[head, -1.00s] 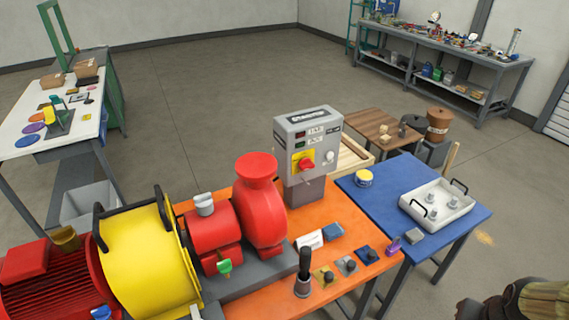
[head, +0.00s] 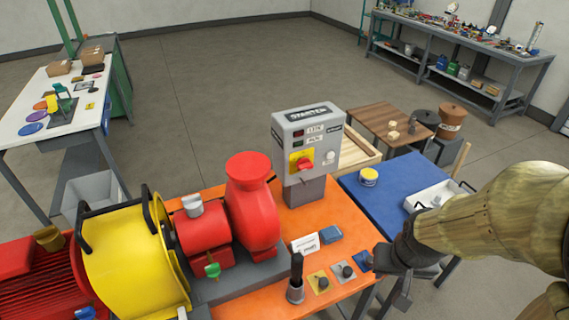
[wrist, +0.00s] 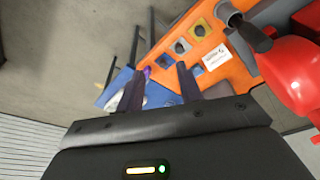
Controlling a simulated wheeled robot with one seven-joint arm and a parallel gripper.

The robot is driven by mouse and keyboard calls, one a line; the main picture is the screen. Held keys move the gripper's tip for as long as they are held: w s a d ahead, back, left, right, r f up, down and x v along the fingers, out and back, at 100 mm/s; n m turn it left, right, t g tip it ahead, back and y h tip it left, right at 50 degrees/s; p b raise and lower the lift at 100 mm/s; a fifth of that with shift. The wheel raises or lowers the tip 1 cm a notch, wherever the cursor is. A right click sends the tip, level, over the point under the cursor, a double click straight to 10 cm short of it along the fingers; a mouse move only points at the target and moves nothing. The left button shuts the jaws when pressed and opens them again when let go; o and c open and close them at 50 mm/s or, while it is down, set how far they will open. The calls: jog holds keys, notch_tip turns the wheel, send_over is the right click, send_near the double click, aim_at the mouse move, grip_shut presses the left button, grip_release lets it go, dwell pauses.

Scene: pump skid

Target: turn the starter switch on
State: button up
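The starter box (head: 308,145) is a grey box on a post at the back of the orange bench, with its labelled face towards me. Its starter switch (head: 302,161) is a red handle on a yellow plate; its exact setting is too small to tell. My gripper (head: 392,278) is at the front right, low beside the orange and blue tables, well apart from the switch. In the wrist view its two fingers (wrist: 159,88) stand apart with nothing between them. The starter box does not show in the wrist view.
The red pump (head: 252,205) and yellow guard (head: 130,262) fill the left of the orange bench (head: 325,225). A black upright lever (head: 296,275) and small knob plates line the front edge. A blue table (head: 378,200) with a white tray (head: 430,196) stands right.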

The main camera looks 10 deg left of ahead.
jog(key=shift+w+a, duration=0.25)
jog(key=shift+w, duration=0.05)
jog(key=o, duration=0.7)
jog(key=w+f+t+b, duration=0.1)
jog(key=w+b, duration=0.1)
jog(key=w+f+t+b, duration=0.1)
jog(key=w+f, duration=0.1)
jog(key=w, duration=0.1)
jog(key=w+f+n+t+b, duration=0.1)
jog(key=w+b, duration=0.1)
jog(key=w, duration=0.1)
jog(key=shift+a+f+b, duration=0.2)
jog(key=shift+f+b, duration=0.05)
jog(key=shift+b, duration=0.05)
jog(key=w+a+f+n+t+y+b, duration=0.1)
jog(key=w+a+n+t+y+b, duration=0.1)
jog(key=w+a+t+y+b, duration=0.1)
jog(key=w+a+n+t+y+b, duration=0.2)
jog(key=w+a+t+y+b, duration=0.1)
jog(key=w+b, duration=0.4)
jog(key=w+a+f+n+t+y+b, duration=0.1)
jog(key=w+a+n+t+y+b, duration=0.1)
jog(key=w+a+t+y+b, duration=0.1)
jog(key=shift+w+a+f+y+b, duration=0.2)
jog(key=shift+w+a+y+b, duration=0.25)
jog(key=shift+w+a, duration=0.3)
jog(key=shift+w+a+f+y+b, duration=0.15)
jog(key=shift+w+a+y+b, duration=0.1)
jog(key=shift+w+a+b, duration=0.35)
